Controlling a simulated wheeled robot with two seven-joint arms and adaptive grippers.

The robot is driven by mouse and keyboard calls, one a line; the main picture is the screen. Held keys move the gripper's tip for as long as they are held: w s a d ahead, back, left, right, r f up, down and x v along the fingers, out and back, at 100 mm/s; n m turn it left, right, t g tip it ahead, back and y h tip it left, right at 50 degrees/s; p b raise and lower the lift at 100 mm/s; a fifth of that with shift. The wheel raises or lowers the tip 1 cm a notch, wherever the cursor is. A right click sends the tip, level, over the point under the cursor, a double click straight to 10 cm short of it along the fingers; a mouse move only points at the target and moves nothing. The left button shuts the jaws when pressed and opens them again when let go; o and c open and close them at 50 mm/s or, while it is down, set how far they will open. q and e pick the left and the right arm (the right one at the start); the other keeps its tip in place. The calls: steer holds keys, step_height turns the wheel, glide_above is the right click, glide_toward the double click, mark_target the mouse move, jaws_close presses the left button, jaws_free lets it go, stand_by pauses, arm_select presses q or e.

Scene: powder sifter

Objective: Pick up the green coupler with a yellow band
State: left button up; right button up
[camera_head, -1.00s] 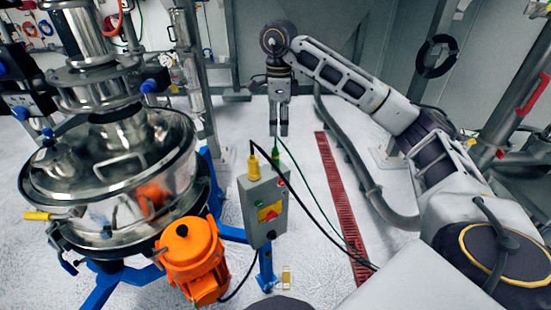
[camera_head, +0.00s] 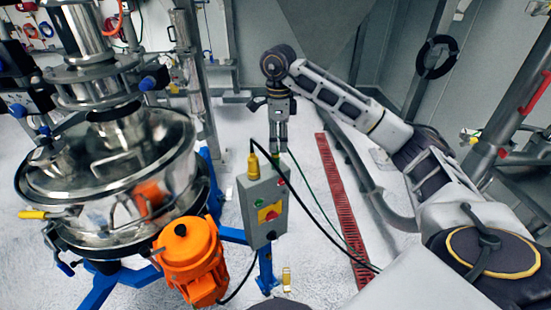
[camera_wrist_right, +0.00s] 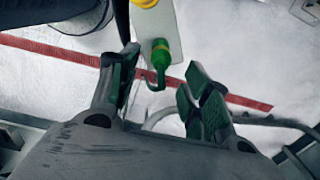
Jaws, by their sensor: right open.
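The green coupler with a yellow band (camera_wrist_right: 160,56) stands on the end of the grey control box (camera_head: 265,212), with a green cable leading from it. In the head view it is mostly hidden by my right gripper (camera_head: 279,148), with a bit of green (camera_head: 276,159) showing. The right gripper's green-padded fingers are open. In the wrist view the coupler lies between and a little beyond the fingertips, with space on both sides; I see no contact. My left gripper is not in view.
A yellow connector (camera_head: 253,165) with a black cable stands on the box beside the coupler. The steel sifter (camera_head: 110,165) and orange motor (camera_head: 190,255) are to the left. A red floor grate (camera_head: 340,205) lies right of the box. The floor behind is clear.

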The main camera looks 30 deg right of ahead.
mark_target(276, 158)
steer(key=shift+f, duration=1.2)
steer(key=shift+f, duration=0.15)
steer(key=shift+w+a+f+p, duration=0.15)
steer(key=shift+f+p, duration=0.1)
steer(key=shift+f, duration=1)
steer(key=shift+s+a+f+p, duration=0.1)
steer(key=shift+f+p, duration=0.15)
steer(key=shift+f, duration=0.95)
jaws_close()
